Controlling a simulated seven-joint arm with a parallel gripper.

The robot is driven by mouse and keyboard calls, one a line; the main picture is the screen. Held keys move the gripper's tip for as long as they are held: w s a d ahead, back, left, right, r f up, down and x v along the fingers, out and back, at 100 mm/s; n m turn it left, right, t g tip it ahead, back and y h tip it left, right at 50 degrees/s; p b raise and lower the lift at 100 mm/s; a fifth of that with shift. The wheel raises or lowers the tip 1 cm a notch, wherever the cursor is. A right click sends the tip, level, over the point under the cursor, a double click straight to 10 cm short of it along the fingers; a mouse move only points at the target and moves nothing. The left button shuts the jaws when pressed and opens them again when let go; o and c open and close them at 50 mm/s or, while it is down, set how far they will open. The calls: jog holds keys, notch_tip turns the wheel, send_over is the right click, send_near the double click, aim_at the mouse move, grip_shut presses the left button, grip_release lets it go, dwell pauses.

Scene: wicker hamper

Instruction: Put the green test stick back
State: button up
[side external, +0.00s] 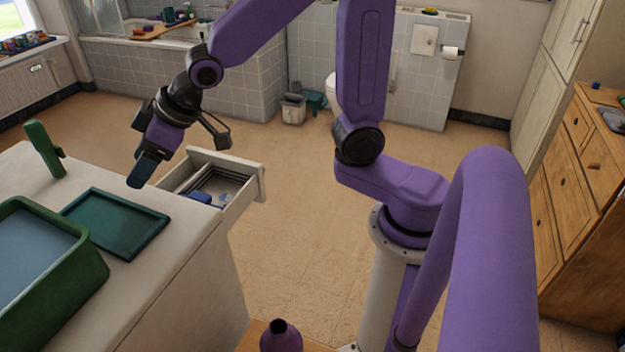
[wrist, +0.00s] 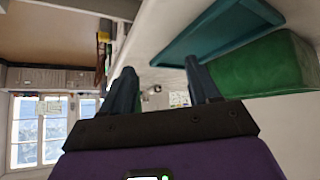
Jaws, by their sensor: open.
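A green upright stick-like thing (side external: 43,148), which looks like the test stick, stands slightly tilted on the white counter (side external: 95,165) at its far left end. My gripper (side external: 140,170) hangs over the far edge of the counter, to the right of the stick and apart from it. Its dark blue fingers show spread in the wrist view (wrist: 163,88), with nothing between them.
A drawer (side external: 262,183) stands open beside the counter, with dark dividers and a blue item (side external: 200,197) inside. A flat teal tray (side external: 118,222) and a green-rimmed tub (side external: 92,270) rest on the counter. A purple vase (side external: 281,338) is at the bottom.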

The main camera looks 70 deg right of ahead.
jog(key=s+d+f+n+g+h, duration=0.1)
jog(key=s+d, duration=0.3)
jog(key=s, duration=0.5)
jog(key=s+d+f+n+g+h, duration=0.1)
jog(key=s+d+f+n+g, duration=0.1)
jog(key=s, duration=0.7)
jog(key=s+d+f+n+g+h, duration=0.1)
jog(key=s+d+f+n+g, duration=0.1)
jog(key=s+d, duration=0.3)
jog(key=s+g, duration=0.1)
jog(key=s, duration=0.3)
jog(key=shift+s+d+g+h, duration=0.15)
jog(key=shift+d+g+h, duration=0.25)
